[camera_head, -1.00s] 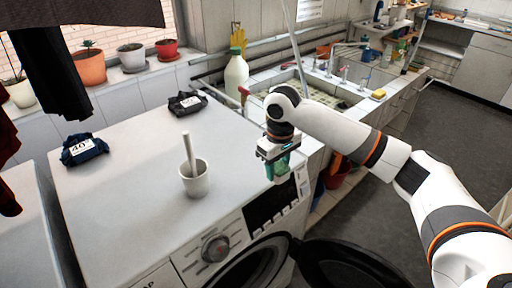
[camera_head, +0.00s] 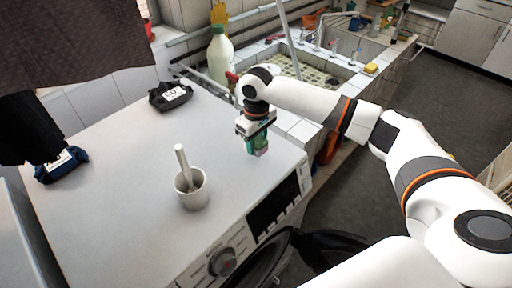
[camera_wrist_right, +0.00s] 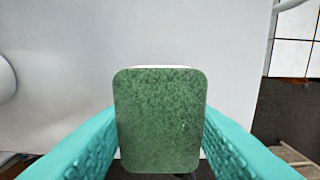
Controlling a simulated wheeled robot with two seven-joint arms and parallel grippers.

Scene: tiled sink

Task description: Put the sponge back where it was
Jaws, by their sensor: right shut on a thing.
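My right gripper (camera_head: 256,146) has teal fingers and is over the right edge area of the washing machine top. It is shut on a sponge with a green scouring face (camera_wrist_right: 160,120), which fills the middle of the right wrist view between the two fingers. In the head view the fingers mostly hide this sponge. Another, yellow sponge (camera_head: 371,68) lies on the tiled edge of the sink, far to the right of the gripper. My left gripper is not in view.
A pale bottle (camera_head: 220,58) stands behind. The tiled sink (camera_head: 310,72) lies beyond; the washer door hangs open in front.

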